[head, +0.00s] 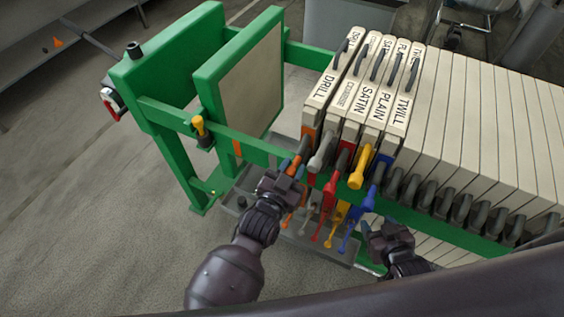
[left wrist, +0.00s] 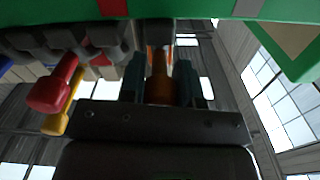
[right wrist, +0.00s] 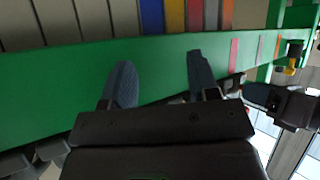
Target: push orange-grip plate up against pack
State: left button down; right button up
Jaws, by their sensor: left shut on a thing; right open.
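The orange-grip plate, labelled DRILL (head: 322,84), stands leftmost in the row of pale plates, touching or nearly touching the CORDUROY-like grey-grip plate (head: 345,98) beside it. My left gripper (head: 292,168) is shut on its orange grip (head: 301,149); the left wrist view shows the orange grip (left wrist: 160,75) between the fingers. The pack (head: 480,120) of plates continues to the right, with SATIN, PLAIN and TWILL plates carrying red, yellow and blue grips. My right gripper (head: 375,228) is open and empty below the green rail; the right wrist view shows its fingers apart (right wrist: 162,85).
A green rail (head: 258,153) runs along the front of the plates. A green-framed end plate (head: 245,75) stands to the left, with a wide gap before the DRILL plate. A yellow-knobbed pin (head: 199,125) sits on the rail. A grey tray (head: 255,215) lies below.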

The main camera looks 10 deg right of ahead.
pick_arm(q)
jog(key=shift+s+d, duration=0.4)
jog(key=shift+d, duration=0.25)
jog(key=c, duration=0.8)
grip_release()
jog(key=shift+s+d, duration=0.1)
jog(key=shift+c, duration=0.2)
jog(key=v, duration=1)
jog(key=shift+s+a, duration=0.3)
jog(key=shift+a, duration=0.05)
